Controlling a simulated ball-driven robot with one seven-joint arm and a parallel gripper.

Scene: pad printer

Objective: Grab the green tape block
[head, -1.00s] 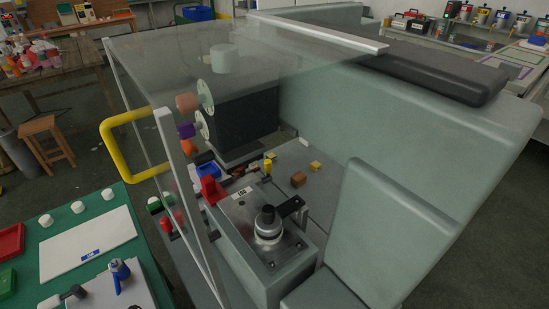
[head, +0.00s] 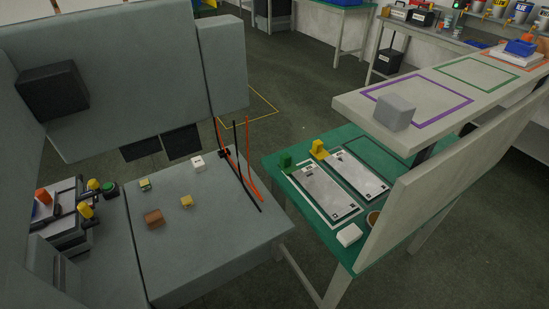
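Several small blocks lie on the grey machine bed (head: 215,245). One yellowish block (head: 145,184) has a dark or greenish band that is too small to make out. A second yellow block (head: 186,201), a brown block (head: 153,217) and a white block (head: 198,163) lie near it, apart from each other. A plain green block (head: 286,161) stands on the green bench (head: 285,205), at the far end of a white-edged plate. I cannot tell for sure which of these is the green tape block. My gripper is not in view.
A yellow block (head: 319,148) stands beside the green one, by grey plates (head: 325,193). A slanted beige panel (head: 450,170) rises at the bench's right. Black and orange cables (head: 246,165) hang at the bed's right edge. A pale shelf (head: 425,125) carries a grey block (head: 395,113).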

